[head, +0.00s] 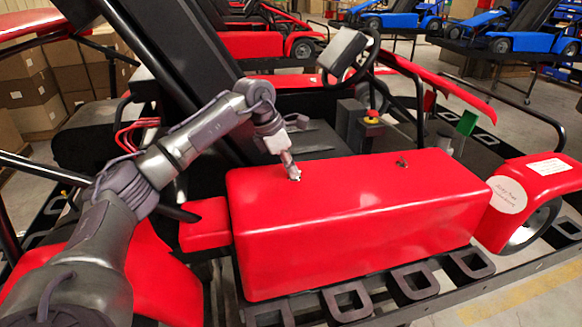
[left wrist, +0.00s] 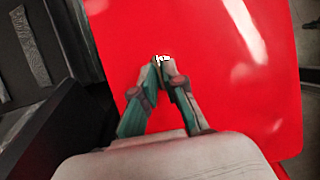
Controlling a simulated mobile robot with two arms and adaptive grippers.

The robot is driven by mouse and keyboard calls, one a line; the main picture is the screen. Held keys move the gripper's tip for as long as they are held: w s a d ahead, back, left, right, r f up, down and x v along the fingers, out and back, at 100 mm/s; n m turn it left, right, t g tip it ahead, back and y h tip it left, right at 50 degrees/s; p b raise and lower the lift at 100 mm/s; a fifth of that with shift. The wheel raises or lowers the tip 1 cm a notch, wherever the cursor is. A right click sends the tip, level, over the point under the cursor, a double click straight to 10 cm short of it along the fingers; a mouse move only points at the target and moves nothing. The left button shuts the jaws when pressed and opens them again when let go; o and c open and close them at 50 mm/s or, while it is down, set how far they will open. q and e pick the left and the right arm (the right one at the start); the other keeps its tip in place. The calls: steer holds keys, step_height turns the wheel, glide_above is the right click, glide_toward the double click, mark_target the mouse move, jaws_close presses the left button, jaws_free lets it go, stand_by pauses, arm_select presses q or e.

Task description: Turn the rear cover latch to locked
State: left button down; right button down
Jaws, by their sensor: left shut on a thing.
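The red rear cover (head: 350,215) is a long box with a smooth top, in the middle of the head view; its top fills much of the left wrist view (left wrist: 215,60). My left gripper (head: 291,172) points down at the left part of the cover's top. Its fingers are closed on a small metal latch (left wrist: 162,59), whose tip shows between the fingertips (left wrist: 164,68). Most of this latch is hidden by the fingers, so its turn angle cannot be told. A second small latch (head: 402,162) stands free on the cover's top farther right. My right gripper is out of view.
The kart's steering wheel (head: 350,55), seat and black frame bars lie behind the cover. A red-and-yellow button (head: 371,117) stands just behind it. A red fender (head: 535,190) with a wheel is at the right. Black slotted rails run along the front.

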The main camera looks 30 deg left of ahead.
arm_select(q)
steer(key=shift+r, duration=0.1)
steer(key=c, duration=1.2)
jaws_free()
steer(key=shift+c, duration=0.2)
steer(key=v, duration=1.2)
